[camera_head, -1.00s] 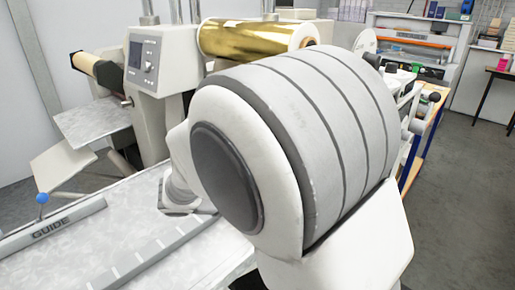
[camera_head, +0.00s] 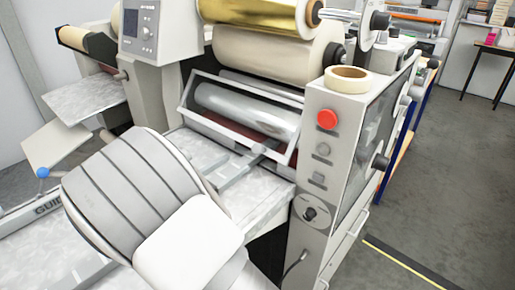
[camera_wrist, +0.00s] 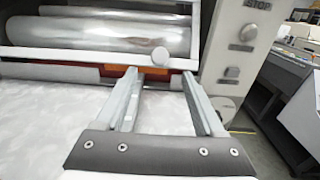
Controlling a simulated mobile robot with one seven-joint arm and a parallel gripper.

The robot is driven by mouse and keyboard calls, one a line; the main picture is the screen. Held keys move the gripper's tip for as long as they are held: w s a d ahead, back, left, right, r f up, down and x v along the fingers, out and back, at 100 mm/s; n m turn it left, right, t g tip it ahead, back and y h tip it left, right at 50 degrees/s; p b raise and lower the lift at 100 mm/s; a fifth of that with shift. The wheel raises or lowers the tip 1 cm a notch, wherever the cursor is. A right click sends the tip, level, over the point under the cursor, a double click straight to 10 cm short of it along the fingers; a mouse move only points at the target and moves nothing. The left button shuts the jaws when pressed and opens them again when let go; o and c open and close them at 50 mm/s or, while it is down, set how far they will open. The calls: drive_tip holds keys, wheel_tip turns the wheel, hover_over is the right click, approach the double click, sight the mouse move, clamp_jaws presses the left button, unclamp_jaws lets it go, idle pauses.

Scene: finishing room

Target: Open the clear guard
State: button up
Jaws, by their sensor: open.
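The clear guard (camera_head: 215,128) is a pale-framed cover in front of a shiny metal roller (camera_head: 245,112) on the laminating machine. It appears closed, tilted over the roller. In the wrist view the guard's lower bar (camera_wrist: 90,56) runs across the top, with a round pale knob (camera_wrist: 160,57) on it. My gripper (camera_wrist: 163,78) is open and empty, its two fingers pointing at the bar. The knob shows between and just beyond the fingertips. Whether the fingers touch the bar is unclear. In the head view my arm partly blocks the feed table.
A control post (camera_head: 318,180) with a red stop button (camera_head: 327,119) stands right of the guard, a tape roll (camera_head: 348,79) on top. A gold foil roll (camera_head: 262,14) is above. The feed table (camera_head: 258,208) lies below. Open floor (camera_head: 440,170) is at right.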

sight(256, 149)
drive_tip(key=x, duration=1)
drive_tip(key=shift+w+d, duration=0.25)
drive_tip(key=shift+w, duration=0.05)
clamp_jaws()
idle(0.9)
